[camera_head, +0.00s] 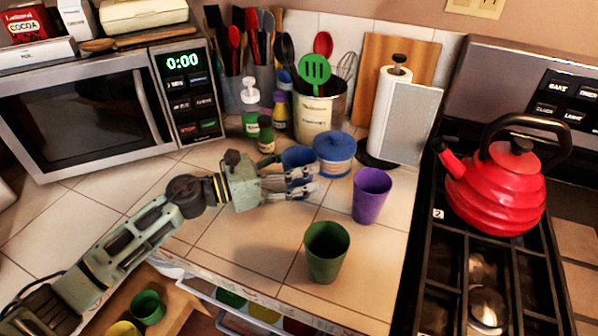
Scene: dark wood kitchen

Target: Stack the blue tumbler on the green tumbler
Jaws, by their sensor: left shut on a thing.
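The blue tumbler (298,156) is behind my left gripper's fingers, which hide its lower part. My left gripper (303,182) reaches in from the left and is shut on the blue tumbler. I cannot tell whether the tumbler touches the counter. The green tumbler (326,254) stands upright and open on the tiled counter, nearer the front edge and slightly right of my left gripper. My right gripper is out of view.
A purple tumbler (371,196) stands right of my left gripper. A blue-lidded jar (334,154) is close behind the fingers. A red kettle (495,190) sits on the stove. An open drawer (172,318) below holds more cups. Tiles left of the green tumbler are clear.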

